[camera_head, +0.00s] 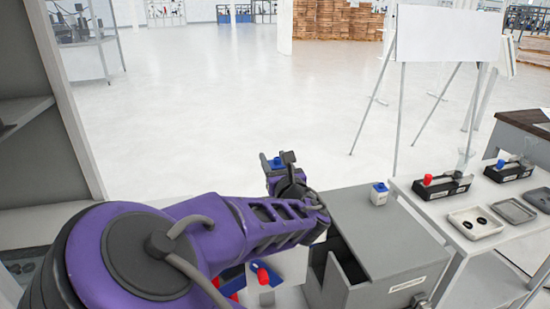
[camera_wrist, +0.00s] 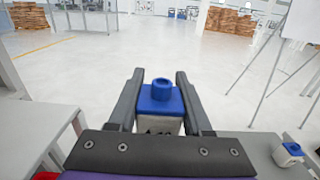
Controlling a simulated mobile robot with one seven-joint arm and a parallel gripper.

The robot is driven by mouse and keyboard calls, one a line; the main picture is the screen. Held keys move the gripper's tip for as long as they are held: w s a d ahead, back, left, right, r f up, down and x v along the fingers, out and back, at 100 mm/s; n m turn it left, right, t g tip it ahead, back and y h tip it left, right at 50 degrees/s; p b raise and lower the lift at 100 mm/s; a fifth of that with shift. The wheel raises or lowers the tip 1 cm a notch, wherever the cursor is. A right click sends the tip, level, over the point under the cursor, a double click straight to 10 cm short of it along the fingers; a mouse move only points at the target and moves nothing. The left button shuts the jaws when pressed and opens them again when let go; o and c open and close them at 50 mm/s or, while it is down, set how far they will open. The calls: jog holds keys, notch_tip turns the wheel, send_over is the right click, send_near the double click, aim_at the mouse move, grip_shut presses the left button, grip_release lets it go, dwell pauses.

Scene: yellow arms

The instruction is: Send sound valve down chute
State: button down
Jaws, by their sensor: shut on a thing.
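My gripper (camera_head: 278,160) is shut on a valve with a blue round cap and a white body. In the wrist view the held valve (camera_wrist: 160,105) sits between the two dark fingers, upright, its lower part hidden by my wrist. In the head view only its blue part (camera_head: 274,163) shows. The gripper is raised, behind and left of a grey box (camera_head: 400,255) with a dark slot-like opening, which may be the chute.
Red-capped parts (camera_head: 262,275) lie below my arm, partly hidden. On the white table (camera_head: 460,240) at right are black stands with a red knob (camera_head: 428,180) and a blue knob (camera_head: 500,165), plus shallow trays (camera_head: 475,222). An easel board (camera_head: 447,35) stands behind. Open floor lies ahead.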

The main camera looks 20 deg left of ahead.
notch_tip(320, 180, down, 5)
jog(key=b, duration=0.3)
jog(key=shift+r, duration=0.1)
jog(key=shift+c, duration=1.3)
grip_release()
jog(key=shift+d, duration=0.1)
